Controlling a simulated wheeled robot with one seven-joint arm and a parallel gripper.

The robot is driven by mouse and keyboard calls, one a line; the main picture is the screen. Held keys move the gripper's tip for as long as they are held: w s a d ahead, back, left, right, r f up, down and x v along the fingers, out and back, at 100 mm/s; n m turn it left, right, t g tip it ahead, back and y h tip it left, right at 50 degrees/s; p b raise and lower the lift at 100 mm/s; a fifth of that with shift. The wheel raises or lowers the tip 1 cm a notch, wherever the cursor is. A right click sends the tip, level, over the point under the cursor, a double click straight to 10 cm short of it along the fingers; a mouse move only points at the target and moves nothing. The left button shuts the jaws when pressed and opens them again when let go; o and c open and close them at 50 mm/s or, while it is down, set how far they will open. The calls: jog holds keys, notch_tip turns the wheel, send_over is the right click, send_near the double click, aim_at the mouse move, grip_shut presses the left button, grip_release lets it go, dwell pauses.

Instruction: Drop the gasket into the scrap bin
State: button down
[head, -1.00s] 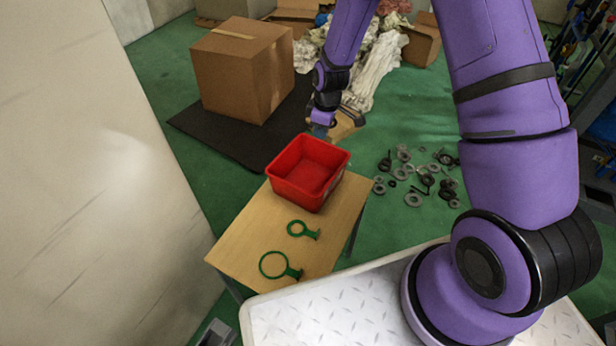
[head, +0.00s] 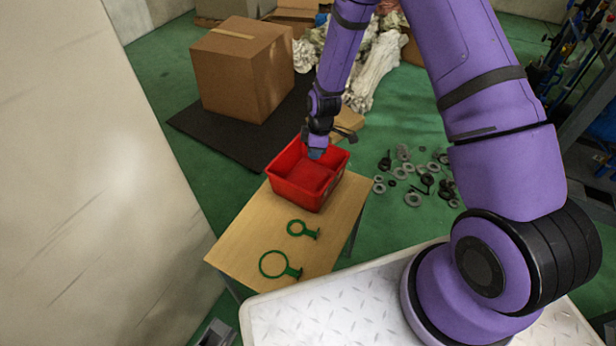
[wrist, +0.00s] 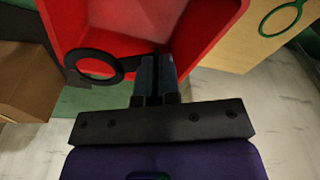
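The gasket is a dark ring with a tab. In the wrist view the gasket (wrist: 72,68) sticks out left from the fingertips, crossing the bin's rim. In the head view the gasket (head: 345,135) shows as a small dark shape right of the fingers, by the bin's back right corner. My gripper (head: 317,152) is shut on its tab, and the fingers (wrist: 156,76) show close together in the wrist view. The scrap bin (head: 300,190) is an open red box, also in the wrist view (wrist: 215,20). My fingertips are over its back part; no contents are visible.
The bin stands on the far end of a small wooden table (head: 240,240). Two green ringed pieces (head: 296,228) (head: 273,265) lie on its near part. A cardboard box (head: 240,70) stands behind, and several metal rings (head: 412,199) lie on the floor to the right.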

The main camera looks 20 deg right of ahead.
jog(key=shift+f, duration=0.2)
jog(key=c, duration=1.3)
grip_release()
jog(key=shift+o, duration=0.2)
jog(key=shift+r, duration=0.1)
notch_tip(320, 180, up, 10)
jog(key=d, duration=0.1)
jog(key=shift+s+d+r, duration=0.15)
jog(key=shift+s+r, duration=0.05)
jog(key=shift+r, duration=0.05)
